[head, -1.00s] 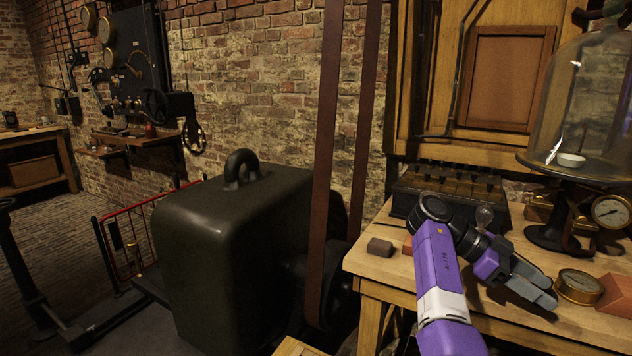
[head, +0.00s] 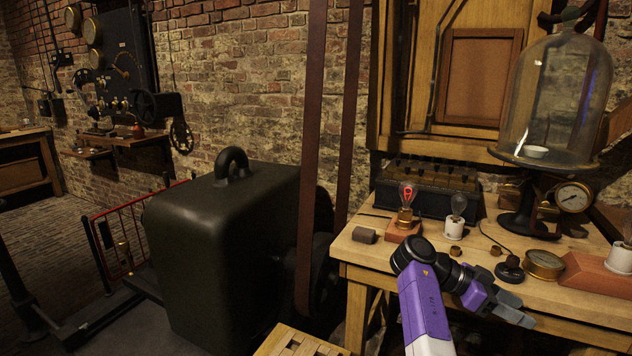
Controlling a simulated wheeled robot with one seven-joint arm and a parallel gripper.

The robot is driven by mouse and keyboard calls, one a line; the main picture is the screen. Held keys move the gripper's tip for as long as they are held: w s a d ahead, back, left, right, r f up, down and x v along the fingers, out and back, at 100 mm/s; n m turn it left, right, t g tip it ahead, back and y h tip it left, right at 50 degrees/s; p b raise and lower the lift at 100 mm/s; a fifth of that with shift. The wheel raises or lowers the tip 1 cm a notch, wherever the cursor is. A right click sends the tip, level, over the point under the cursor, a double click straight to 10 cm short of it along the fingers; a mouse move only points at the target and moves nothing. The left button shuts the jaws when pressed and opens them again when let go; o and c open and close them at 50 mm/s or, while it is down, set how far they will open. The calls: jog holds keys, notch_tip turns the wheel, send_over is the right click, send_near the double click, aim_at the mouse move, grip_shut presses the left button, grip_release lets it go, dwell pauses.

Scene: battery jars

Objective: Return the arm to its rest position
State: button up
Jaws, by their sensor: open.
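My gripper (head: 512,308) is at the end of my purple and black arm, in front of and over the front edge of the wooden workbench (head: 380,268). Its grey fingers point to the right and down. The jaws are open and nothing shows between them. The arm is bent, with its black elbow-like joint near the front of the bench and a purple and white link running down out of the frame.
On the bench stand a glowing red bulb on a wooden base (head: 404,222), a clear bulb (head: 456,214), a brass gauge (head: 543,265), a battery box (head: 430,190) and a glass bell jar (head: 560,95). A large dark machine (head: 225,255) stands left. Brick floor lies far left.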

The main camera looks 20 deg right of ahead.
jog(key=s+a+f+n+t+h, duration=0.15)
jog(key=f+n+t, duration=0.4)
jog(key=f, duration=0.55)
jog(key=s+a+f+n+t, duration=0.25)
jog(key=f+n+t, duration=0.35)
jog(key=f, duration=0.5)
jog(key=s+a+f+n+t+y, duration=0.3)
jog(key=s+a+n, duration=0.15)
jog(key=a, duration=0.35)
jog(key=s+a+f+n+t+y, duration=0.25)
jog(key=a+n, duration=0.25)
jog(key=a, duration=0.3)
jog(key=s+a+r+n+t+y, duration=0.4)
jog(key=s+a+r+t+y, duration=0.15)
jog(key=s+a+r, duration=1)
jog(key=a+r+p, duration=0.1)
jog(key=r+p, duration=0.6)
jog(key=r, duration=0.3)
jog(key=s+a+r+y+p, duration=0.1)
jog(key=a+r+p, duration=0.1)
jog(key=r+p, duration=0.6)
notch_tip(320, 180, up, 3)
jog(key=shift+s+a+r+t, duration=0.15)
jog(key=shift+a+t, duration=0.15)
jog(key=shift+t, duration=0.15)
